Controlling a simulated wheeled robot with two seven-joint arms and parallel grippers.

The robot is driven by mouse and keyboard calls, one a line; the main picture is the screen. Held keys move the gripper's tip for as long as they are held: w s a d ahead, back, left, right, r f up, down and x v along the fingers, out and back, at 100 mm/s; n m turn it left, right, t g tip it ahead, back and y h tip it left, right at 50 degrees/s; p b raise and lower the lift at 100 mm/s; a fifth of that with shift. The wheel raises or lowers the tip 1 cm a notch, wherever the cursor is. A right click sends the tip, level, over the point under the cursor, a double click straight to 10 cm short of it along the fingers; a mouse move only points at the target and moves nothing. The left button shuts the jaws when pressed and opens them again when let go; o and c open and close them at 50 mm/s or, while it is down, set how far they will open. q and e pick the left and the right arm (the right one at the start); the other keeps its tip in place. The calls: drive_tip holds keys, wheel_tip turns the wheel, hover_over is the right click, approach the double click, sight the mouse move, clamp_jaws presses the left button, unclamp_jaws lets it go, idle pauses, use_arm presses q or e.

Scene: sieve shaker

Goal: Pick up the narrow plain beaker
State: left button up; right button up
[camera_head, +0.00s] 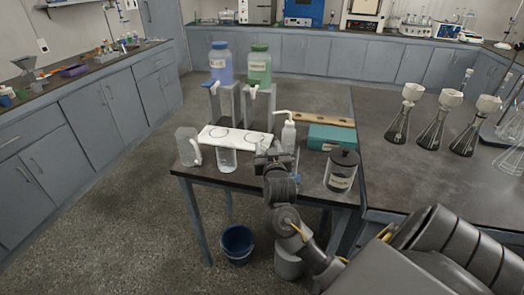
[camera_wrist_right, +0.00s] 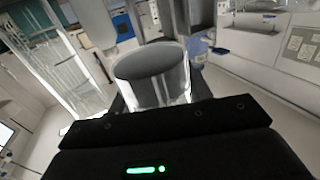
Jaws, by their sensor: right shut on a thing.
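My right gripper (camera_head: 270,158) is over the front of the dark table. In the right wrist view a clear, plain glass beaker (camera_wrist_right: 152,78) stands between the two fingers, and the gripper is shut on it. I take it for the narrow plain beaker. In the head view it is mostly hidden behind my gripper, so I cannot tell whether it touches the table. Another clear beaker (camera_head: 227,158) stands left of my gripper. A clear jug with a handle (camera_head: 187,147) stands farther left. My left gripper is not in view.
A white tray (camera_head: 235,136) lies behind the beakers. A white wash bottle (camera_head: 288,136), a teal box (camera_head: 330,137) and a dark lidded jar (camera_head: 341,170) stand to the right. Two carboys, blue (camera_head: 221,64) and green (camera_head: 259,65), sit on stands at the back.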

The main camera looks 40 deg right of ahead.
drive_tip(key=s+r, duration=0.3)
drive_tip(key=s, duration=0.4)
drive_tip(key=shift+s+a+r, duration=0.2)
drive_tip(key=shift+s, duration=0.15)
